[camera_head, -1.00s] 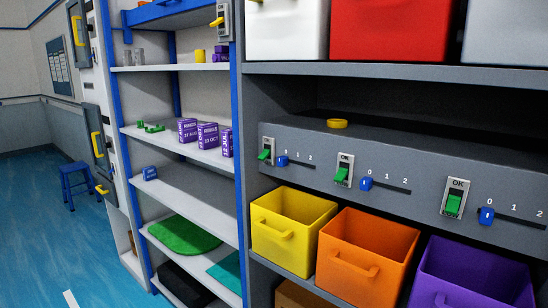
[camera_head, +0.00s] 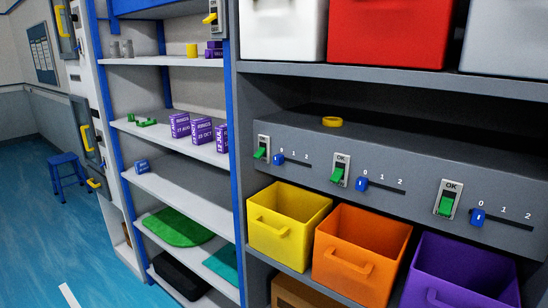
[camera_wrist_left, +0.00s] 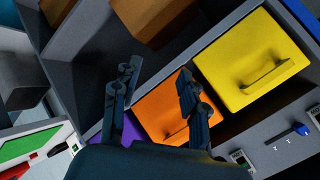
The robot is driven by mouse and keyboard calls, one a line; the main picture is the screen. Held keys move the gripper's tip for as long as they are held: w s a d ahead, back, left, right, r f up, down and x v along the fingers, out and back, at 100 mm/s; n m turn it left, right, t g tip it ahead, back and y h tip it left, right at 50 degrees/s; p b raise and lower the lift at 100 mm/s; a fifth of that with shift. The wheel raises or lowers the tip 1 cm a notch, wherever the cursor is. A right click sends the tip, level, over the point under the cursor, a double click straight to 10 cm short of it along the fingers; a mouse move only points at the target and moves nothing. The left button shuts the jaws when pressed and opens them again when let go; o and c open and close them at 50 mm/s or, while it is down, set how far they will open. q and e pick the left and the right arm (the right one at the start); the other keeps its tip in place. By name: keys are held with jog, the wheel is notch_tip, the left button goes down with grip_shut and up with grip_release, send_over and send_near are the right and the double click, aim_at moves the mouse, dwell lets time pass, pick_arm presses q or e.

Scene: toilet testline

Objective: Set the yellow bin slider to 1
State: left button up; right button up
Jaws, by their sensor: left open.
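The yellow bin (camera_head: 290,213) stands under a grey panel. Above it, the blue slider knob (camera_head: 278,159) is at the 0 end of its slot, with the marks 1 and 2 to its right. A green switch (camera_head: 261,152) is left of the knob. In the left wrist view, which is turned, the yellow bin (camera_wrist_left: 250,62) is at the right and the blue knob (camera_wrist_left: 301,130) is near the right edge. My left gripper (camera_wrist_left: 157,78) is open and empty in front of the bins, apart from the knob. My right gripper is not in view.
An orange bin (camera_head: 357,250) and a purple bin (camera_head: 462,275) stand to the right, with their own sliders and switches above. A yellow ring (camera_head: 332,122) lies on top of the panel. A shelf of boxes is at the left.

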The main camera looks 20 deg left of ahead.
pick_arm(q)
jog(key=w+r+m+t+h, duration=0.1)
jog(key=w+r+m+t, duration=0.2)
jog(key=w+r+m, duration=0.45)
jog(key=m+t+h, duration=0.3)
jog(key=m+t, duration=0.1)
jog(key=m, duration=1.4)
send_near(275, 159)
jog(key=p+x, duration=0.3)
jog(key=x, duration=0.6)
jog(key=shift+w+d+p, duration=0.1)
jog(key=shift+w+p, duration=0.1)
jog(key=shift+p, duration=0.15)
grip_shut()
